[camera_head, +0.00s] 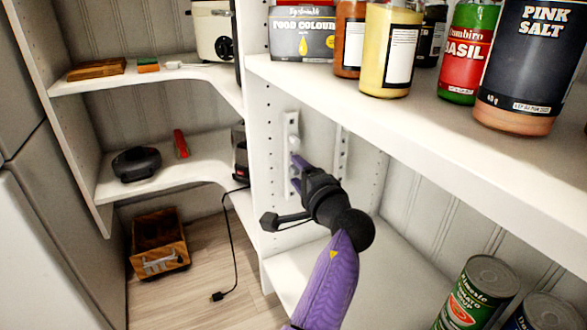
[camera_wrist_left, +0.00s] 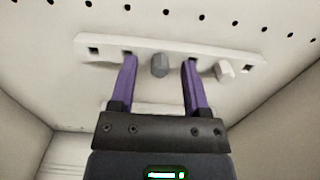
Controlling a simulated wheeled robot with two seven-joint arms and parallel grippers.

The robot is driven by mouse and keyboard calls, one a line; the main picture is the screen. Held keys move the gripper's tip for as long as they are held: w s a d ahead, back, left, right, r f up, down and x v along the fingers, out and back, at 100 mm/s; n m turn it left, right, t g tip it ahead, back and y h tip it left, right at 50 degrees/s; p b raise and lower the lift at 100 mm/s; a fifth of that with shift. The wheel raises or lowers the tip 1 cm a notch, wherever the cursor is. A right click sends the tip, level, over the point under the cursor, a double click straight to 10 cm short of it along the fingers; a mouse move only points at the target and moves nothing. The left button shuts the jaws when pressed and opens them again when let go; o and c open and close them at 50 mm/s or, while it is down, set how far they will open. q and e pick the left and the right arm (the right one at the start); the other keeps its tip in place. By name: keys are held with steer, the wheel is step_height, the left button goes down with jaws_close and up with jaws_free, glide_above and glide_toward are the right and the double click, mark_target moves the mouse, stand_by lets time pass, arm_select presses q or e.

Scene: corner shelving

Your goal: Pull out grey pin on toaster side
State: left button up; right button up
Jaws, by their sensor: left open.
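A white bracket strip (camera_wrist_left: 110,45) with square holes is fixed to the white perforated side panel. The grey pin (camera_wrist_left: 160,65) sticks out near its middle in the left wrist view. A white pin (camera_wrist_left: 223,70) sits to its right, outside the fingers. My left gripper (camera_wrist_left: 160,78) is open, one purple finger on each side of the grey pin. Its tips look close to the strip; contact cannot be told. In the head view my left gripper (camera_head: 297,173) reaches the strip (camera_head: 292,122) and hides the grey pin. My right gripper is not in view.
A shelf above the arm holds a pink salt jar (camera_head: 527,65), a basil jar (camera_head: 468,50) and other containers. Cans (camera_head: 480,290) stand below right. A dark appliance (camera_head: 240,150) with a hanging cord (camera_head: 232,250) sits left of the panel. A second strip (camera_head: 340,152) stands right.

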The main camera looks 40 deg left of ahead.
arm_select(q)
jaws_close()
stand_by(0.4)
stand_by(0.9)
steer(key=shift+p+v, duration=0.85)
steer(key=shift+v, duration=2.15)
